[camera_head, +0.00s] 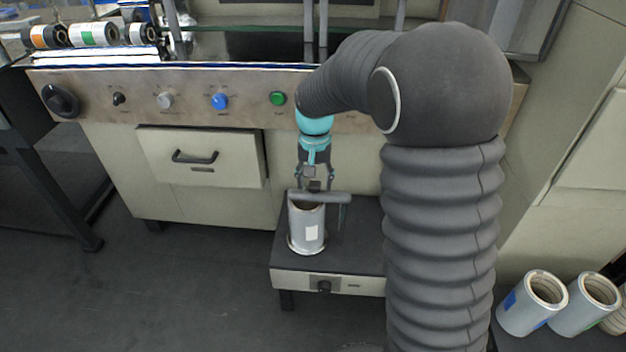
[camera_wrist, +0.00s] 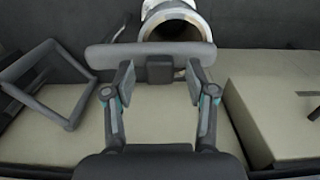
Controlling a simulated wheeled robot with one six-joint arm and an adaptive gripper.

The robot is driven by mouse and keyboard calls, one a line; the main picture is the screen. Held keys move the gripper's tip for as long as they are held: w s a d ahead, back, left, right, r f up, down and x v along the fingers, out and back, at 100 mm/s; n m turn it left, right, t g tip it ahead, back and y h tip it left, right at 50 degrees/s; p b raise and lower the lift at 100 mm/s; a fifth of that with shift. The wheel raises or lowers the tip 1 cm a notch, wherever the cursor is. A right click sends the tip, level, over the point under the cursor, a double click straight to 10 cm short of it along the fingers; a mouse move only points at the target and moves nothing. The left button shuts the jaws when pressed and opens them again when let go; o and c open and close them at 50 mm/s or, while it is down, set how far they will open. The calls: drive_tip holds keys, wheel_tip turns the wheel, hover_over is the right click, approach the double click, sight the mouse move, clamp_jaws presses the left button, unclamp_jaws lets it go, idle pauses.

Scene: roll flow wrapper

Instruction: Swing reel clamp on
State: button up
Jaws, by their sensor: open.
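The reel clamp is a grey bar (camera_head: 328,198) beside a short post (camera_head: 344,217) on the low stand (camera_head: 358,250). In the head view the bar crosses the top of a silver reel (camera_head: 304,228) standing upright; I cannot tell whether they touch. My gripper (camera_head: 314,184) is just above the bar. In the wrist view the clamp bar (camera_wrist: 110,56) lies across in front of the reel's hollow end (camera_wrist: 199,20). My gripper (camera_wrist: 160,80) is open, its fingers either side of a dark block (camera_wrist: 160,69) at the bar, with gaps showing.
Behind is a machine front with a control panel (camera_head: 190,98) of knobs and buttons. A drawer front (camera_head: 225,176) juts out left of the stand. Spare rolls (camera_head: 533,306) stand on the right, others (camera_head: 90,34) lie at the back left. The floor (camera_head: 170,290) at left is clear.

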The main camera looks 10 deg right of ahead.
sight(314, 183)
wheel_tip(314, 183, up, 12)
idle(0.6)
drive_tip(key=shift+w, duration=0.1)
drive_tip(key=s+d+n+t, duration=0.1)
drive_tip(key=s+d, duration=0.3)
drive_tip(key=s, duration=0.9)
drive_tip(key=s+d+n+t, duration=0.1)
drive_tip(key=s+d+t, duration=0.3)
drive_tip(key=s, duration=1)
drive_tip(key=shift+d+r+t, duration=0.3)
drive_tip(key=shift+d+r, duration=0.05)
drive_tip(key=shift+d, duration=0.1)
